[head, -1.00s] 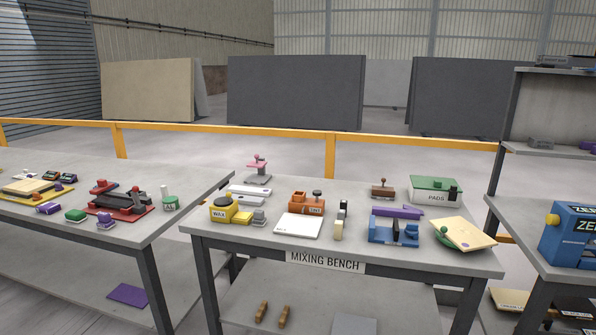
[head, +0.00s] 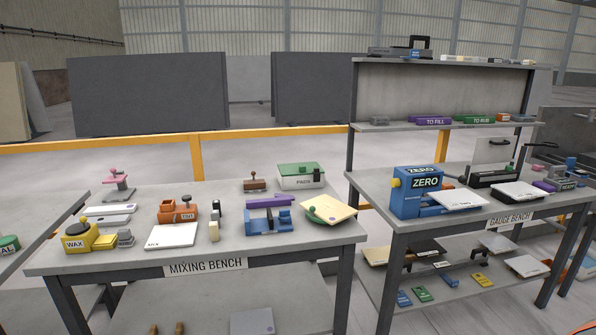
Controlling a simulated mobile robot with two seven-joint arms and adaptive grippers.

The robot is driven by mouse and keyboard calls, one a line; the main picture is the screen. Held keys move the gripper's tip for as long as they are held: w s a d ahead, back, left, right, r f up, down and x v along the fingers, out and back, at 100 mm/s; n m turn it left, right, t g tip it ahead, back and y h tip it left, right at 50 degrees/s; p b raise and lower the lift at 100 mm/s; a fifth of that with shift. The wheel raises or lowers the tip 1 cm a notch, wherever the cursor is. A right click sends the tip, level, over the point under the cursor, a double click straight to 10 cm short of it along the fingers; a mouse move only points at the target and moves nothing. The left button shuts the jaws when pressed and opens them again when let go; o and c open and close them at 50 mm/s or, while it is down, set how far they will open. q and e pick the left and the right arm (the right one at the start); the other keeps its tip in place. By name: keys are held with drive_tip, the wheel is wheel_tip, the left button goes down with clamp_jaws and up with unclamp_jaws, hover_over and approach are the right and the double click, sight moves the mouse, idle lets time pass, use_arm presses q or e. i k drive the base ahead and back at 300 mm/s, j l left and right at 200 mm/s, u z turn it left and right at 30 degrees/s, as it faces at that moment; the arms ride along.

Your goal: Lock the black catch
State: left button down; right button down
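A small black part (head: 316,174) sits upright on the front right of the white box labelled PADS (head: 296,182), which has a green lid (head: 300,168). It may be the black catch, but it is too small to tell whether it is locked. The box stands at the back right of the mixing bench. A black case (head: 487,180) with a raised pale panel (head: 493,151) behind it is on the gauge bench; any catch on it cannot be made out. Neither of my grippers shows in the head view.
The mixing bench (head: 130,251) holds a yellow WAX block (head: 78,242), an orange box (head: 176,211), a blue fixture (head: 262,225) and a tilted cream plate (head: 329,208). The gauge bench (head: 460,222) holds a blue ZERO block (head: 416,194). A floor gap separates the benches.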

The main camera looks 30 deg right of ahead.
sight(317, 174)
drive_tip(key=i+l+z, duration=0.1)
drive_tip(key=i+l, duration=0.2)
drive_tip(key=i+l+z, duration=0.1)
drive_tip(key=i+l, duration=0.15)
drive_tip(key=i, duration=0.2)
drive_tip(key=i+l+z, duration=0.1)
drive_tip(key=i, duration=0.3)
drive_tip(key=i+l+z, duration=0.1)
drive_tip(key=i+l, duration=0.2)
drive_tip(key=i+j, duration=0.05)
drive_tip(key=i, duration=0.05)
